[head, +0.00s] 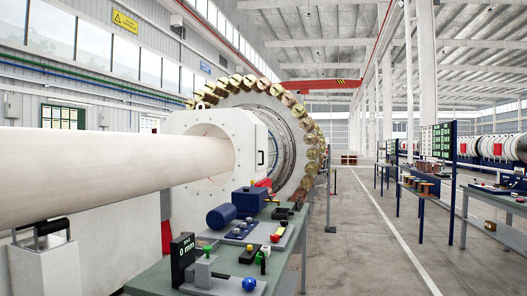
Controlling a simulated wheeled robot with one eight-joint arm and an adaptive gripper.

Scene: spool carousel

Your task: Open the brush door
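A large white machine housing (185,124) stands at centre left, with a long pale pipe (100,172) running into its round opening. A black upright handle (261,158) is on the right side of the housing. The panel bearing it looks flush, but I cannot tell for sure whether it is the brush door or whether it is shut. No brushes are visible. Behind the housing is a big ring carrying several copper and gold spools (310,153). My gripper is not in view.
A green-topped workbench (150,283) in front holds a blue cylinder (221,216), a black "0 mm" display (182,258) and small coloured knobs. It stands before the housing. Open grey floor (365,240) lies to the right, with other benches and a blue-framed rack (439,140) beyond.

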